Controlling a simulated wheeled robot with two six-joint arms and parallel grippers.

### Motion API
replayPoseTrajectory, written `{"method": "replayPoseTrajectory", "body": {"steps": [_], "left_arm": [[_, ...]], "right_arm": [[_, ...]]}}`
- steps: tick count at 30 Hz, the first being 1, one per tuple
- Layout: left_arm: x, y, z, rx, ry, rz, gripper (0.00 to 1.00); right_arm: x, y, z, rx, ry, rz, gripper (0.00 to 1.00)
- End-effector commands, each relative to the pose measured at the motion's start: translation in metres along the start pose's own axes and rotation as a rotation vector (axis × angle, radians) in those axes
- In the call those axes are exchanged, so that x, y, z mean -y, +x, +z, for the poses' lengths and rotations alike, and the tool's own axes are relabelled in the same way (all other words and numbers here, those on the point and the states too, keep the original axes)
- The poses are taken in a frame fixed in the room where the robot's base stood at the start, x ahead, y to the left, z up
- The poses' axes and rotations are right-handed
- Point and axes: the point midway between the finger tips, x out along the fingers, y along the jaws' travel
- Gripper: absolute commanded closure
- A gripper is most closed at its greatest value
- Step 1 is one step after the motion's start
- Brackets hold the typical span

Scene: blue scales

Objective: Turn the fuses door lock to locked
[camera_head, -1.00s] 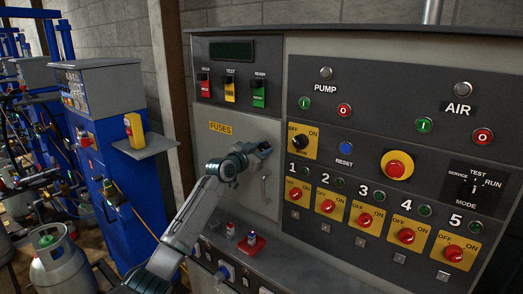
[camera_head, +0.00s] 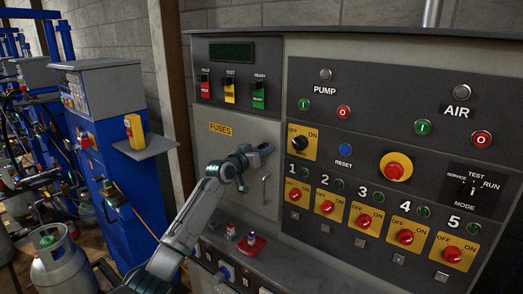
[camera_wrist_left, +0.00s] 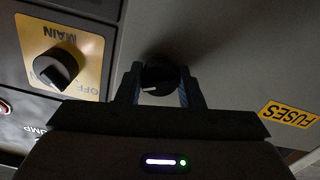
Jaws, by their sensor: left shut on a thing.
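The fuses door (camera_head: 225,158) is the pale grey panel with a yellow FUSES label (camera_head: 220,128) in the head view; the label shows upside down in the left wrist view (camera_wrist_left: 290,114). The lock is a round black knob (camera_wrist_left: 158,76) with a small white mark, seen in the left wrist view. My left gripper (camera_wrist_left: 160,88) is shut on this knob, one finger on each side. In the head view my left gripper (camera_head: 262,150) is at the door's upper right and hides the knob. My right gripper is not in view.
A metal door handle (camera_head: 265,189) is just below my left gripper. The yellow MAIN switch (camera_head: 301,142) is close on the right. A ledge with a red item (camera_head: 251,246) lies below. A blue machine (camera_head: 118,170) stands to the left.

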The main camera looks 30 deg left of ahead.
Motion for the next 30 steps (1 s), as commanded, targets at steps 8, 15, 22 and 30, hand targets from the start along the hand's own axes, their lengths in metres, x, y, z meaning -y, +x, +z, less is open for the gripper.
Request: {"method": "replayPoseTrajectory", "body": {"steps": [8,15,22,30], "left_arm": [[-0.001,0.0,-0.002,0.002,-0.263,-0.001,0.89],[-0.002,0.0,-0.003,0.002,-0.493,0.0,0.89],[-0.002,0.0,-0.003,0.001,-0.708,-0.001,0.89],[-0.002,0.0,-0.003,0.001,-0.917,-0.001,0.89]], "right_arm": [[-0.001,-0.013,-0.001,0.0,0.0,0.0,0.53],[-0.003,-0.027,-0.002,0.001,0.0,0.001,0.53],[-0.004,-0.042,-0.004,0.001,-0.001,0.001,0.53],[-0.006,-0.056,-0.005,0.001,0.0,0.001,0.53]]}}
